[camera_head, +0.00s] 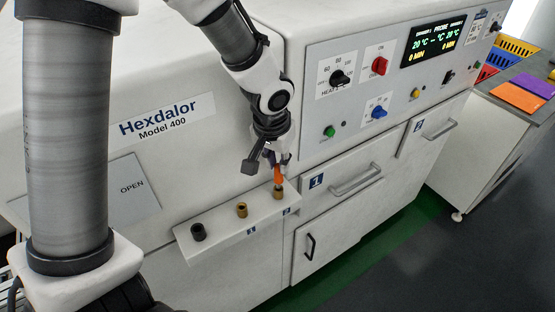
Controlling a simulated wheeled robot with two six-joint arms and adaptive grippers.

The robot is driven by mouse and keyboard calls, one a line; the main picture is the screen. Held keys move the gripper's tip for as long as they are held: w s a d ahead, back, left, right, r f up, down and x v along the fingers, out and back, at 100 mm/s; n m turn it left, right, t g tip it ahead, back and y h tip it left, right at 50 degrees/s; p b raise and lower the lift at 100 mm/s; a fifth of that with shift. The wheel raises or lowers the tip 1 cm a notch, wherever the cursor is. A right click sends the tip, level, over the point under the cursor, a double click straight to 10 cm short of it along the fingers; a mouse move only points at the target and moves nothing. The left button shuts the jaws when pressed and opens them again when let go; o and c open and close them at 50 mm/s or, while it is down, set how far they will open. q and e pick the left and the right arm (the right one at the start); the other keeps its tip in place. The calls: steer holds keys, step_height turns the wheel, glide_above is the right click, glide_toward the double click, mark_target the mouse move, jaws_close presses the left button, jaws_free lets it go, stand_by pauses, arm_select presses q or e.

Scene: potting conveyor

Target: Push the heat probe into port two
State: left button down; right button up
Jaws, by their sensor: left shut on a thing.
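My left gripper (274,158) is shut on the orange heat probe (278,174), which it holds roughly upright, pointing down. The probe's lower end meets or hangs just over the rightmost brass port (278,192) on the white ledge; I cannot tell whether it is inside. A small label, which seems to read 2, is on the ledge front below this port. Another brass port (242,209) stands to the left, with a label below it. A black socket (198,232) is at the ledge's left part. My right gripper is not in view.
The ledge (220,239) juts from the white Hexdalor machine (200,60). Its sloped control panel (350,105) has knobs and a lit display (437,40). Drawer handles (355,180) stick out below right. A side counter (520,75) holds coloured trays and sheets.

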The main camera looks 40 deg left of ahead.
arm_select(q)
steer(key=shift+s+b+x, duration=0.25)
steer(key=shift+b+x, duration=1)
steer(key=shift+x, duration=0.05)
steer(key=c, duration=1)
jaws_free()
steer(key=shift+f, duration=0.1)
steer(key=v, duration=0.7)
steer(key=shift+r, duration=0.3)
steer(key=shift+s, duration=0.1)
